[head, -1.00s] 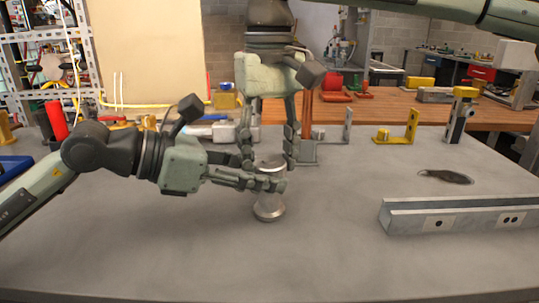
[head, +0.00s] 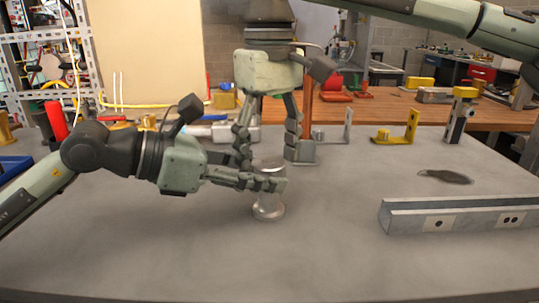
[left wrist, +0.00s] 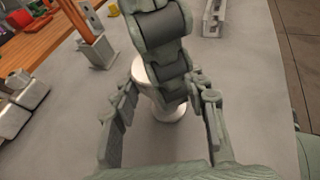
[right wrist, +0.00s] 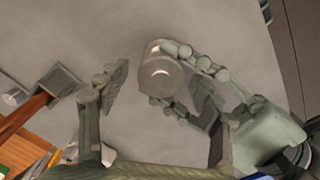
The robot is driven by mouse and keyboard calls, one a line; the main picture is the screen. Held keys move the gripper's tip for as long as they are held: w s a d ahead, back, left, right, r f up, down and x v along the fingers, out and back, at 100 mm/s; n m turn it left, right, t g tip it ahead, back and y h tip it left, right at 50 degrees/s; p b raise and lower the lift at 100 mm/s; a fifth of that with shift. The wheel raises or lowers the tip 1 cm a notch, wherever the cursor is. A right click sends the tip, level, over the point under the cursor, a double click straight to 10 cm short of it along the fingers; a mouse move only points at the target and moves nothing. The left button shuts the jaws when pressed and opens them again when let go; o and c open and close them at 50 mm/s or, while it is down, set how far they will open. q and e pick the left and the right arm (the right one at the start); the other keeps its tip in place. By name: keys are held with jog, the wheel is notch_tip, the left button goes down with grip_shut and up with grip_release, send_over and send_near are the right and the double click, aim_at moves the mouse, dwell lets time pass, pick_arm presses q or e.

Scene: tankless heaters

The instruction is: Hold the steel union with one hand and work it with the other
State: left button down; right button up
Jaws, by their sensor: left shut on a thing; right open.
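The steel union (head: 268,209), a silvery spool-like piece with a wider foot and a round top, stands upright on the grey bench. My left gripper (head: 266,184) reaches in from the left and is shut on its middle. My right gripper (head: 268,158) points down from above, open, with its fingers apart around the union's top. In the right wrist view the round top (right wrist: 160,76) lies between the spread fingers, apart from the left one. In the left wrist view a dark finger of my right gripper partly hides the union (left wrist: 167,108).
A long grey metal channel (head: 450,219) lies at the right of the bench, with a dark flat piece (head: 444,177) behind it. A yellow bracket (head: 400,132) and a grey bracket (head: 338,133) stand at the back. The front of the bench is clear.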

notch_tip(320, 180, up, 4)
jog(key=shift+r, duration=0.2)
jog(key=shift+c, duration=0.3)
notch_tip(320, 180, up, 3)
jog(key=m, duration=0.3)
jog(key=shift+f, duration=0.15)
notch_tip(320, 180, down, 8)
jog(key=shift+r, duration=0.2)
